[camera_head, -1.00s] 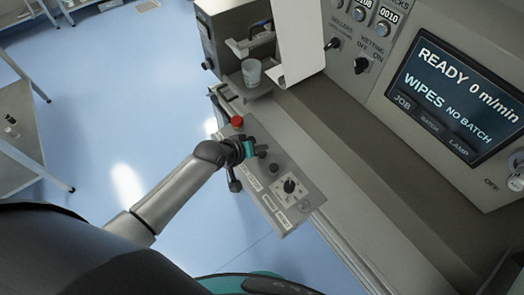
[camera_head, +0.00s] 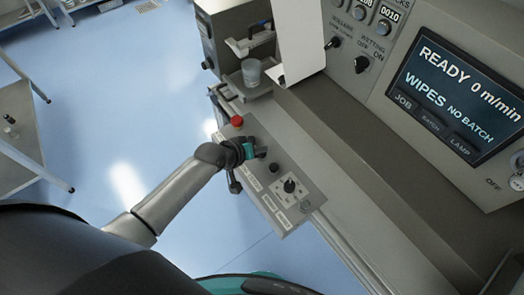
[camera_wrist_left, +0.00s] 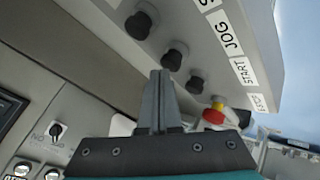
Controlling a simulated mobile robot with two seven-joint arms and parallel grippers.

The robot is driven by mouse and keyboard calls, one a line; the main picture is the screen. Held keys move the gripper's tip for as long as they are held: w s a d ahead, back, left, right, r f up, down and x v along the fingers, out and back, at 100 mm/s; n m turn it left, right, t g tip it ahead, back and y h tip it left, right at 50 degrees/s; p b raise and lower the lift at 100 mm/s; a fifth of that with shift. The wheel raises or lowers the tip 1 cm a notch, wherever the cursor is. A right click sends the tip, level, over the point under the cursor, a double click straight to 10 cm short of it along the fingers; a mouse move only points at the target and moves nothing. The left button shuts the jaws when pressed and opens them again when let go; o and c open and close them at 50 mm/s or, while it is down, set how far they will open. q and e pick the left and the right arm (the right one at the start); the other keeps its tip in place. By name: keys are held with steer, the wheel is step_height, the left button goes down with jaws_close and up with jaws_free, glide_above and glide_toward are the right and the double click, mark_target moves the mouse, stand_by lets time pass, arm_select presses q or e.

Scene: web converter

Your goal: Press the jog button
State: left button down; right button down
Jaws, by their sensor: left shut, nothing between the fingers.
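The control panel (camera_head: 306,204) juts from the machine, with a red stop button (camera_head: 237,121) at its far end. In the left wrist view, labels including JOG and START run along it. The black button in line with JOG, the jog button (camera_wrist_left: 175,55), sits between the START button (camera_wrist_left: 195,85) and another black button (camera_wrist_left: 138,25). My left gripper (camera_head: 262,153) is over the panel's button row; its shut, empty fingertips show in the left wrist view (camera_wrist_left: 161,73) right by the jog button. I cannot tell whether they touch it. My right gripper is out of view.
A dark button (camera_head: 273,168) and a dial (camera_head: 290,187) sit near the gripper on the panel. A cup (camera_head: 251,72) stands on a small shelf behind. The machine screen (camera_head: 455,90) reads READY, 0 m/min. Open blue floor lies left of the panel.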

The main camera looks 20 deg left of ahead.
mark_target(260, 155)
arm_select(q)
steer(key=shift+f+b, duration=0.3)
steer(key=shift+f, duration=0.15)
stand_by(0.3)
steer(key=shift+r, duration=0.1)
stand_by(0.3)
steer(key=shift+r+p, duration=0.9)
steer(key=shift+p, duration=0.25)
step_height(260, 155, up, 3)
steer(key=p, duration=0.3)
steer(key=shift+r+p, duration=0.4)
steer(key=shift+r, duration=0.6)
